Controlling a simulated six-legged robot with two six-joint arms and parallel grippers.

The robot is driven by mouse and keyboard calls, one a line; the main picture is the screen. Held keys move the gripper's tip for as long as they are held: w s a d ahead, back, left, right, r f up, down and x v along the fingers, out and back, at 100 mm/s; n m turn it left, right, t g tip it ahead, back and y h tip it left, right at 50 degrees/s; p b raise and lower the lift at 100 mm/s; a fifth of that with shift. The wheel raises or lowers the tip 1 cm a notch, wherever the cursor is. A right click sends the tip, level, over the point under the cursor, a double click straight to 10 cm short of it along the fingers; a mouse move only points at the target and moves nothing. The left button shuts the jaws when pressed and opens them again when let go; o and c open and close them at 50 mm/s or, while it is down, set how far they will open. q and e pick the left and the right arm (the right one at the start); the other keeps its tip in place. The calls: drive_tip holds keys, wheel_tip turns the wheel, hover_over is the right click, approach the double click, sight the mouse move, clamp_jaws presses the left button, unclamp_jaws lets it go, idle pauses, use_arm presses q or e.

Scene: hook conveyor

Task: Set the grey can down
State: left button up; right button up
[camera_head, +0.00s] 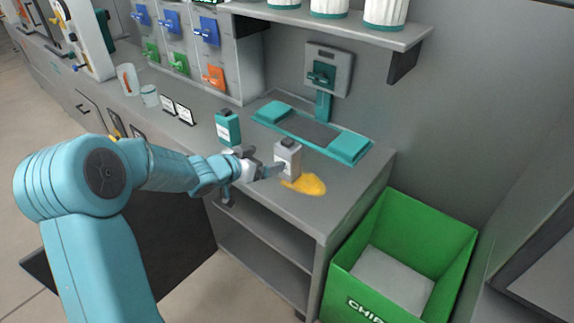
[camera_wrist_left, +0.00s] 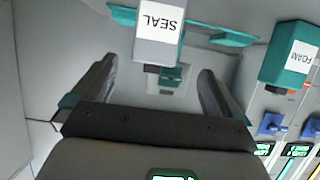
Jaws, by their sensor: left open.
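The grey can (camera_head: 288,158), with a dark cap, stands upright on the grey counter (camera_head: 345,185), at the edge of a yellow patch (camera_head: 306,184). In the left wrist view the grey can (camera_wrist_left: 160,42) shows its SEAL label upside down, beyond the fingertips and roughly centred between them. My left gripper (camera_head: 268,170) is just left of the can in the head view. Its fingers (camera_wrist_left: 158,72) are spread wide, with a gap on both sides of the can in the wrist view. My right gripper is in neither view.
A teal can (camera_head: 228,128) labelled FOAM in the wrist view (camera_wrist_left: 290,54) stands left of the grey can. Behind is a teal-ended scale-like tray (camera_head: 346,147) below a wall device (camera_head: 328,70). A green bin (camera_head: 455,245) stands right of the counter. Small signs (camera_head: 178,110) stand farther left.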

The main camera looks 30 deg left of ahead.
sight(281, 154)
use_arm(q)
drive_tip(key=x, duration=0.6)
drive_tip(key=shift+w+a+f, duration=0.1)
drive_tip(key=shift+w+f, duration=0.05)
drive_tip(key=shift+w, duration=0.25)
drive_tip(key=shift+w+d+f, duration=0.2)
drive_tip(key=shift+w+d, duration=0.05)
drive_tip(key=shift+w, duration=0.35)
drive_tip(key=x, duration=0.4)
drive_tip(key=shift+w+d, duration=0.2)
drive_tip(key=shift+w, duration=0.1)
drive_tip(key=shift+s, duration=0.15)
drive_tip(key=shift+c, duration=0.3)
drive_tip(key=c, duration=1.3)
wheel_tip(281, 154, up, 20)
drive_tip(key=p, duration=1.1)
drive_tip(key=shift+r, duration=0.1)
